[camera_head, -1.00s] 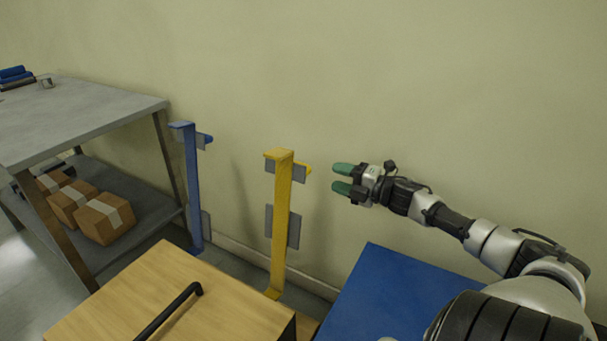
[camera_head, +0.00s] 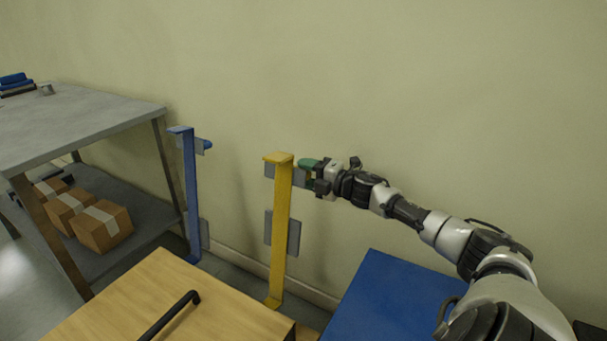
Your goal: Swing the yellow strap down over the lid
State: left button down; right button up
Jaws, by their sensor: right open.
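The yellow strap (camera_head: 281,230) stands upright behind the wooden lid (camera_head: 160,292), with a short bent tip at its top and grey plates behind it. The lid has a black bar handle (camera_head: 170,316). My right gripper (camera_head: 308,172) is open at the strap's upper end, just to its right, with its green fingers pointing left. The strap's top and a grey plate partly hide the fingertips, so I cannot tell whether they touch it. The strap's yellow side knob is hidden now. My left gripper is not in view.
A blue strap (camera_head: 191,195) stands upright left of the yellow one. A blue surface (camera_head: 392,298) lies at the lower right under my right arm. A grey shelf table (camera_head: 70,118) with several cardboard boxes (camera_head: 102,226) stands at the left. The wall is close behind.

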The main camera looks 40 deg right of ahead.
jog(key=shift+w+a, duration=0.1)
jog(key=shift+w, duration=0.3)
grip_shut()
jog(key=shift+a, duration=0.1)
